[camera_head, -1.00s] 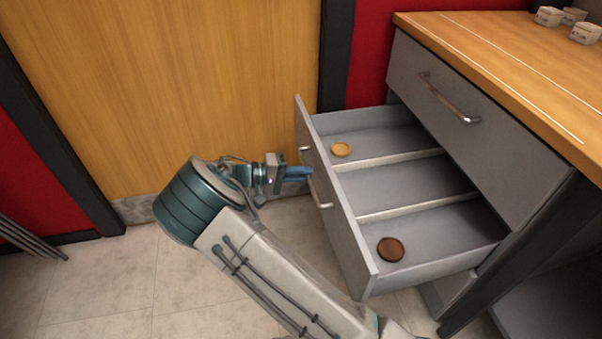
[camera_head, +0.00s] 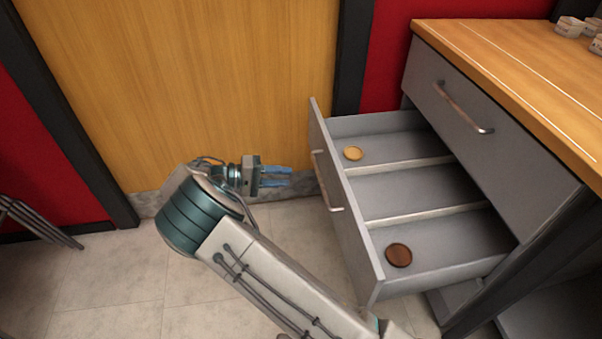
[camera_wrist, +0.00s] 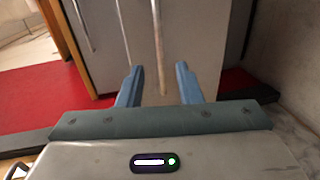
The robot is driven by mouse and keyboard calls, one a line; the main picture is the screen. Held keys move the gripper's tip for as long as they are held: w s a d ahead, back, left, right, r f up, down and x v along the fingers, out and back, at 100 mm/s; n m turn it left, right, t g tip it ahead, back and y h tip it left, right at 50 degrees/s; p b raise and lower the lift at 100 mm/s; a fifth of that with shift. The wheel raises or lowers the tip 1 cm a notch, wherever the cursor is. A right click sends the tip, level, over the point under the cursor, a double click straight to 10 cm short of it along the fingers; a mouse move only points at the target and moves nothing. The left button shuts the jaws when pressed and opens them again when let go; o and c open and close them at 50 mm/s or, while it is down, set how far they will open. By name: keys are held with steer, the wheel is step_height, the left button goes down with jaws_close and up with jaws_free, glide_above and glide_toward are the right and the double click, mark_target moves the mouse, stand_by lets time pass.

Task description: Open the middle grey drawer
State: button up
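The middle grey drawer (camera_head: 352,236) stands pulled well out of the cabinet in the head view. Its bar handle (camera_head: 327,181) is on the front panel.
The closed top drawer (camera_head: 470,140) sits above, under the wooden worktop (camera_head: 510,70). A wooden door (camera_head: 180,90) is behind my arm. Tiled floor (camera_head: 110,280) is free at the left.

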steer(key=shift+v, duration=2.2)
steer(key=s+d+r+m+g+y+p, duration=0.25)
steer(key=d+r+g+y+p, duration=0.45)
steer(key=d+r+p, duration=1)
steer(key=s+d+r+t+y+p, duration=0.3)
steer(key=s+d+r+y+p, duration=0.1)
steer(key=s+r, duration=0.6)
steer(key=s+d+r+t+y+p, duration=0.2)
steer(key=s+d+r+y+p, duration=0.2)
steer(key=r, duration=1.1)
steer(key=s+d+m+p, duration=0.1)
steer(key=s+d+p, duration=0.2)
steer(key=s+d, duration=0.2)
steer(key=shift+s+r+t, duration=0.25)
steer(key=shift+s+t, duration=0.15)
steer(key=shift+s, duration=0.55)
